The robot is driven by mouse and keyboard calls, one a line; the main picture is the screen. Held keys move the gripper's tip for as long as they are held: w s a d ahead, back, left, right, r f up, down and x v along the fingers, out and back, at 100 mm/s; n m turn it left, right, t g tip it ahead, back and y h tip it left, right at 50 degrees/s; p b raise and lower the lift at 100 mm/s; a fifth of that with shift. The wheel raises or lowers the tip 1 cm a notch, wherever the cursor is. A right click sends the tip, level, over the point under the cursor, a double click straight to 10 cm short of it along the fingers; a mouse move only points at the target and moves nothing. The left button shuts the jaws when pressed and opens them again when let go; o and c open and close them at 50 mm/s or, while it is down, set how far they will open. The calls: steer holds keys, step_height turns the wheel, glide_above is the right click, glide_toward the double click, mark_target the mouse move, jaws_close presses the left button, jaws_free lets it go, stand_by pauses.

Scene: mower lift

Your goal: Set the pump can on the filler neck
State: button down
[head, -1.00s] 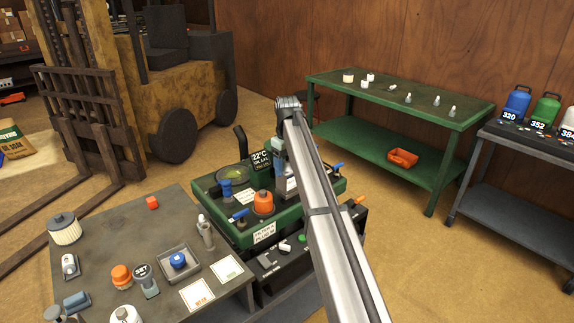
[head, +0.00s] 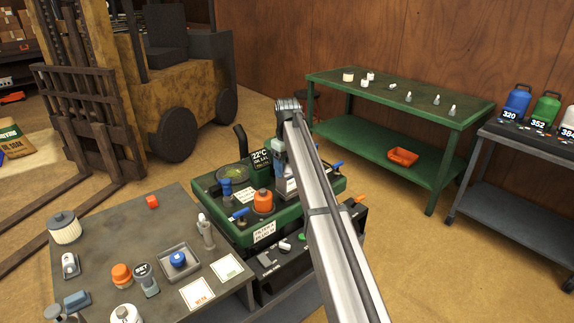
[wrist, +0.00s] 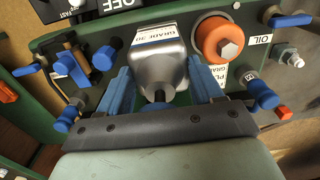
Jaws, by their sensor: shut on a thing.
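The pump can (wrist: 160,55) is a silver can with a white and blue "GRADE" label. In the wrist view it sits between the blue fingers of my gripper (wrist: 160,82), which is shut on it. In the head view the can (head: 283,187) shows partly beside my arm, over the green machine (head: 217,222). Whether it touches the machine top I cannot tell. I cannot make out the filler neck; it may be hidden by the can. An orange plug with a hex top (wrist: 218,40) stands just right of the can in the wrist view.
Blue-handled valves (wrist: 262,93) stand close around the gripper. A round glass bowl (head: 232,174) and a sign (head: 262,160) are on the machine. A grey table (head: 105,235) with several parts is at left. A green bench (head: 400,97) stands behind, right.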

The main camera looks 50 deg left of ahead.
steer(key=shift+f, duration=0.4)
steer(key=shift+c, duration=0.5)
jaws_free()
steer(key=shift+f, duration=0.1)
steer(key=shift+r, duration=4.05)
steer(key=shift+d, duration=0.1)
